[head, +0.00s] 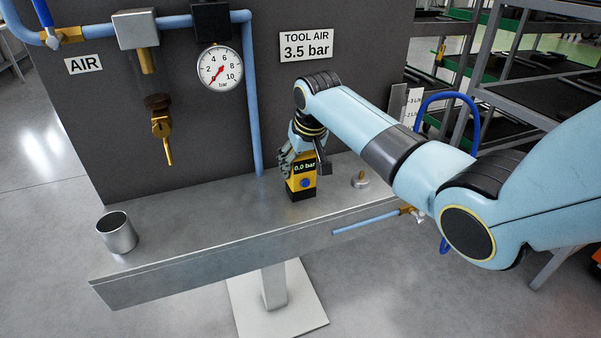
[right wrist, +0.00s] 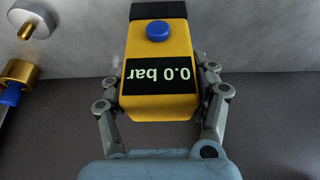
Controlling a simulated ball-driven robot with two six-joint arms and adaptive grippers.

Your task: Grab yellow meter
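The yellow meter (head: 301,182) stands upright on the grey metal shelf (head: 215,215); its display reads 0.0 bar and its front has a blue knob. My right gripper (head: 304,162) is down over the top of it. In the right wrist view the yellow meter (right wrist: 158,65) sits between the two fingers of my right gripper (right wrist: 160,75), one close along each side. Whether the fingers press on it or leave a thin gap is hard to tell. My left gripper is not in view.
A metal cup (head: 117,236) stands at the shelf's left end. A small brass-topped fitting (head: 360,181) lies right of the meter, near my right arm. A dark panel with a pressure gauge (head: 220,68), brass valve (head: 161,130) and blue pipes rises behind. The shelf between cup and meter is clear.

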